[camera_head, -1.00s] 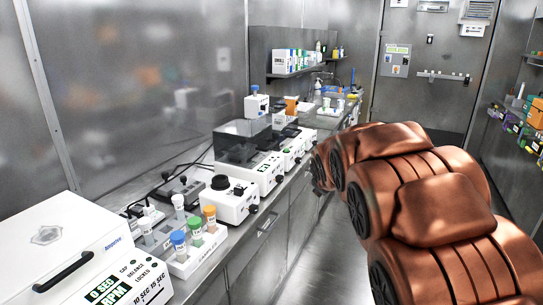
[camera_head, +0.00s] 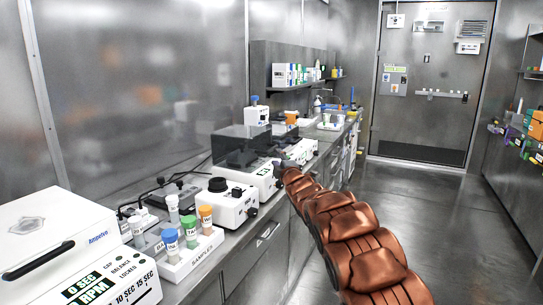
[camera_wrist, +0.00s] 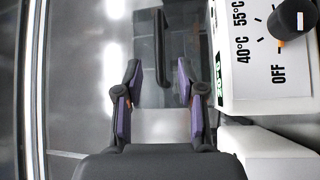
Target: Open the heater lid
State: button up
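The heater (camera_head: 262,181) stands on the left bench in the head view, a white box with a dark see-through lid (camera_head: 236,143) that looks lowered. In the wrist view the heater's white panel (camera_wrist: 229,83) shows 40°C, 55°C and OFF marks around a black knob (camera_wrist: 292,20). A long black handle bar (camera_wrist: 161,45) lies on the smoky lid. My gripper (camera_wrist: 159,72) is open, its purple-padded fingers on either side of the bar's near end. I cannot tell how far the bar is from the fingers, and no contact shows.
A bottle-topped white unit (camera_head: 257,115) stands beyond the heater. The aisle floor (camera_head: 420,190) on the right is clear.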

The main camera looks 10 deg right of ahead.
aim_at(271, 149)
jog(key=w, duration=0.3)
jog(key=w+a+p, duration=0.1)
jog(key=w, duration=0.1)
jog(key=shift+r, duration=0.3)
jog(key=shift+w+a+r+p, duration=0.1)
jog(key=shift+w+r+p, duration=0.15)
jog(key=shift+w, duration=0.25)
jog(key=shift+w+f+p, duration=0.1)
jog(key=shift+w+p, duration=0.2)
jog(key=shift+w, duration=0.45)
